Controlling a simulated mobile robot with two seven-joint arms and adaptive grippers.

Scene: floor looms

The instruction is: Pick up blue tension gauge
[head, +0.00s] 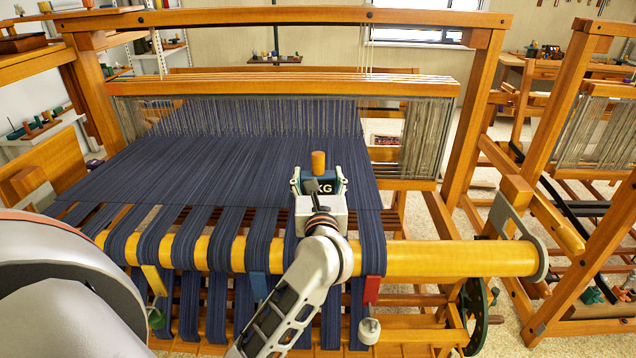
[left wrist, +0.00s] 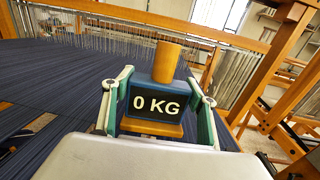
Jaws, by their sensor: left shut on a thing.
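The blue tension gauge (head: 327,181) has a dark face with white lettering and a wooden knob on top. In the left wrist view the gauge (left wrist: 155,103) reads "0 KG" and stands upright between the two green fingers. My left gripper (head: 318,184) is shut on the gauge, over the dark blue warp near its right edge. In the left wrist view my left gripper (left wrist: 160,108) has a finger on each side of the gauge. I cannot tell whether the gauge's base touches the cloth. My right gripper is not in view.
The dark blue warp (head: 230,165) stretches over the loom's yellow front beam (head: 440,258). Blue, red and yellow tags hang at the beam, such as the red one (head: 371,290). The heddle frame (head: 270,85) stands behind. Another loom (head: 585,130) stands at the right.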

